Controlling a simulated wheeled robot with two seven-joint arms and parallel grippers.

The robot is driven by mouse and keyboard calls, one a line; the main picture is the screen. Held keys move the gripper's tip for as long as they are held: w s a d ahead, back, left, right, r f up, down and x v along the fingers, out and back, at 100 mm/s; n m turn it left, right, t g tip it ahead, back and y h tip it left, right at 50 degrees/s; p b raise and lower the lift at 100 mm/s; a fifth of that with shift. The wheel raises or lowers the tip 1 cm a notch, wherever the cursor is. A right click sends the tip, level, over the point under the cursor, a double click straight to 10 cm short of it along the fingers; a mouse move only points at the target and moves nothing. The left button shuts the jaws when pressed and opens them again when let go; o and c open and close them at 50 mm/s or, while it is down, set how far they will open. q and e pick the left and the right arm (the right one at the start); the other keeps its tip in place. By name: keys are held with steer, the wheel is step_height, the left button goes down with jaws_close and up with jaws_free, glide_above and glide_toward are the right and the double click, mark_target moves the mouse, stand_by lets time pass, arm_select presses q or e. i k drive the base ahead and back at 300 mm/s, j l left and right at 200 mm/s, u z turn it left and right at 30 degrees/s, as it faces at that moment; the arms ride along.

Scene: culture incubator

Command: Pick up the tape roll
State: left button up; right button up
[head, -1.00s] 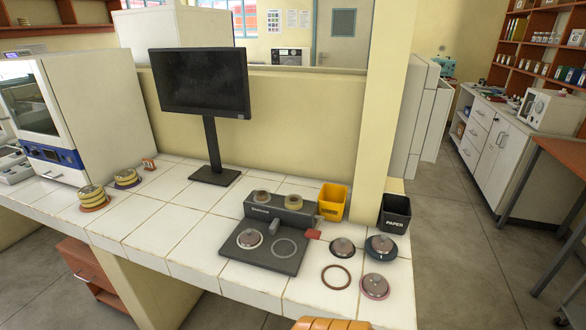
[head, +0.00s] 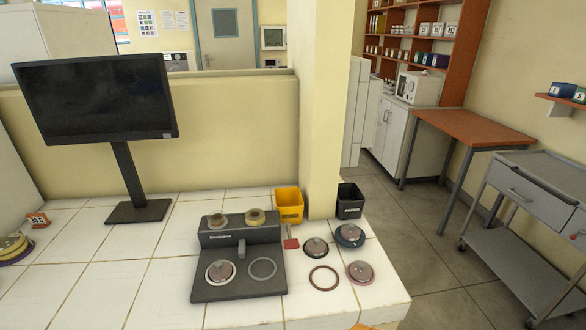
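Two small rolls rest on the raised back part of a dark grey device (head: 238,285) on the white tiled bench. The right one, a yellowish ring, looks like a tape roll (head: 255,216). The left one is a grey-brown roll (head: 217,220). On the device's flat front lie a silver-topped disc (head: 220,272) and an empty ring outline (head: 262,269). Neither of my grippers shows in the head view.
A yellow bin (head: 288,204) and a black bin (head: 350,201) stand behind right, by a pillar (head: 322,110). Several lidded discs and a thin ring (head: 323,278) lie right of the device. A monitor (head: 95,98) stands left; the tiles between are clear. A grey cart (head: 530,215) stands far right.

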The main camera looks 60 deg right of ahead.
mark_target(255, 217)
steer(key=i+j+z, duration=0.1)
steer(key=z, duration=0.4)
steer(key=j+z, duration=0.2)
steer(key=z, duration=0.3)
steer(key=i+j+z, duration=0.1)
steer(key=z, duration=0.4)
steer(key=j+z, duration=0.3)
steer(key=z, duration=0.2)
steer(key=j+z, duration=0.2)
steer(key=z, duration=0.25)
